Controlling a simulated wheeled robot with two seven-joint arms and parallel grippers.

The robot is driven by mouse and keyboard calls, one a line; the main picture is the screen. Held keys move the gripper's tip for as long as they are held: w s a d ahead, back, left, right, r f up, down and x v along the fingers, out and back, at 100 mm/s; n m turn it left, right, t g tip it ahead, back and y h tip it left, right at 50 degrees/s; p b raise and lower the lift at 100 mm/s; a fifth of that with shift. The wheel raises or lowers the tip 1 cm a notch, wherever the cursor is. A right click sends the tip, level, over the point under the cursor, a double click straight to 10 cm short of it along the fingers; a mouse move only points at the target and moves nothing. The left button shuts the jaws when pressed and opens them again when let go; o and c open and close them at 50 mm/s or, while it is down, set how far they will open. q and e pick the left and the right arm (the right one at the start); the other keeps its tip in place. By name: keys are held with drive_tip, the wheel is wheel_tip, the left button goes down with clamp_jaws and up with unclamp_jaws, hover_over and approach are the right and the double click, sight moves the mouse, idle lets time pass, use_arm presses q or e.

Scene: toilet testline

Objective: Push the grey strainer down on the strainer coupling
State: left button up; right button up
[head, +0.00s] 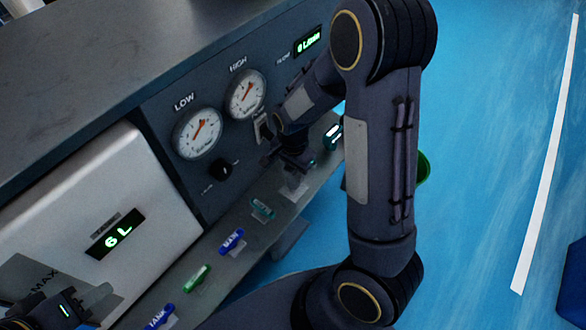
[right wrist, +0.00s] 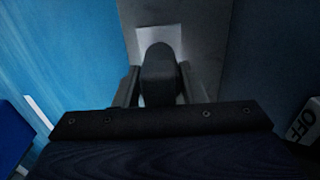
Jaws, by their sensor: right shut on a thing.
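My right gripper (head: 290,172) is at the narrow shelf below the gauge panel, its fingers pointing down. In the right wrist view, its fingers (right wrist: 157,88) are on both sides of a dark grey rounded piece (right wrist: 158,72). This piece stands in front of a pale square plate on the shelf. I cannot tell whether it is the grey strainer. No strainer coupling can be made out. My left gripper (head: 85,305) is at the lower left corner, in front of the white box; its finger gap is unclear.
A panel with a LOW gauge (head: 198,133) and a HIGH gauge (head: 246,94) stands behind the shelf. Blue (head: 232,241), green (head: 197,278) and teal (head: 262,208) labelled handles line the shelf (head: 225,262). A white box (head: 150,205) stands left. Blue floor (head: 480,130) is open at right.

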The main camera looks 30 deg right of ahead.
drive_tip(key=shift+f+b, duration=0.75)
drive_tip(key=shift+f, duration=0.4)
drive_tip(key=o, duration=1.1)
wheel_tip(320, 180, up, 7)
drive_tip(key=p, duration=0.3)
drive_tip(key=shift+r+p, duration=0.3)
drive_tip(key=shift+r, duration=0.1)
